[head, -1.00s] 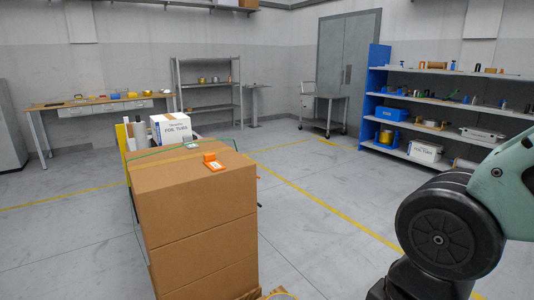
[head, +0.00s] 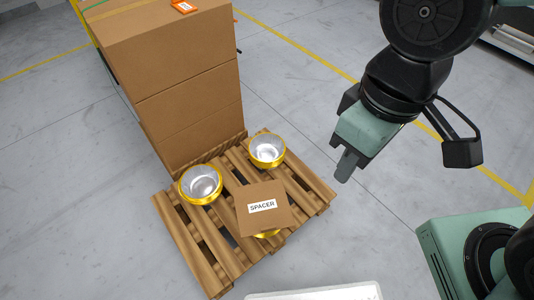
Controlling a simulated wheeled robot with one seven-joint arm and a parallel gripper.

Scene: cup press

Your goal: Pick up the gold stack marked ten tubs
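Two gold tub stacks with silver insides stand on a wooden pallet (head: 205,262) in the head view. One gold stack (head: 200,184) is at the left and another gold stack (head: 267,150) is at the back right. A brown card labelled SPACER (head: 263,205) lies at the pallet's front, with a bit of gold (head: 267,234) showing under its lower edge. No "ten tubs" mark is readable on any of them. My gripper (head: 346,166) hangs to the right of the pallet, apart from every stack. Its fingers overlap in this view, so its opening is hidden.
Tall stacked brown cartons (head: 178,75) stand on the pallet's back part, behind the gold stacks, with an orange item (head: 184,6) on top. A white surface (head: 315,292) shows at the bottom edge. Grey floor to the pallet's right is clear.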

